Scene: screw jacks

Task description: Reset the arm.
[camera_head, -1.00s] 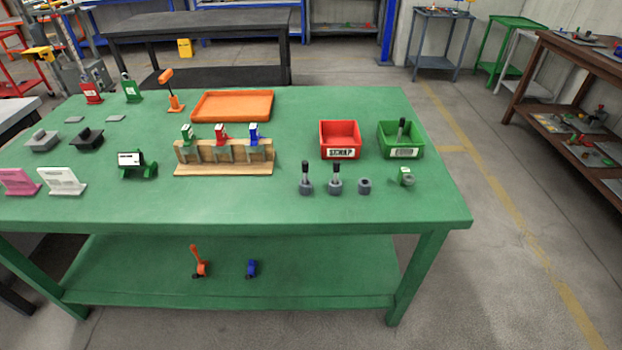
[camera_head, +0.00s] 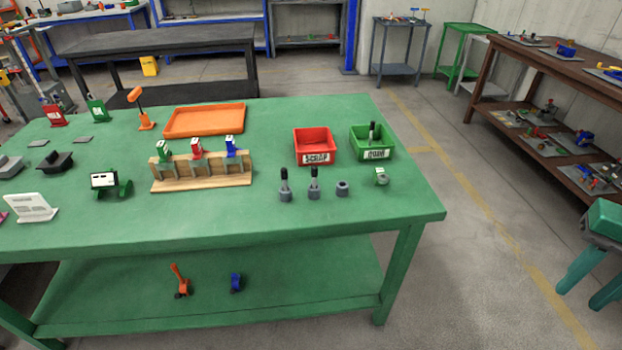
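My gripper and arm are not in view. The green table (camera_head: 300,215) fills the middle of the head view. A wooden rack (camera_head: 200,184) on it holds a green, a red and a blue item. The red bin (camera_head: 316,158) and the green bin (camera_head: 372,157) stand to its right, and a dark post rises from the green bin. In front of the bins are two grey pieces with dark upright posts (camera_head: 285,193) (camera_head: 314,190), a grey nut-like piece (camera_head: 342,188) and a small green-and-grey piece (camera_head: 381,177).
An orange tray (camera_head: 204,120) lies at the table's back. An orange item (camera_head: 180,284) and a blue item (camera_head: 236,283) lie on the lower shelf. A brown shelf table (camera_head: 540,75) stands at right.

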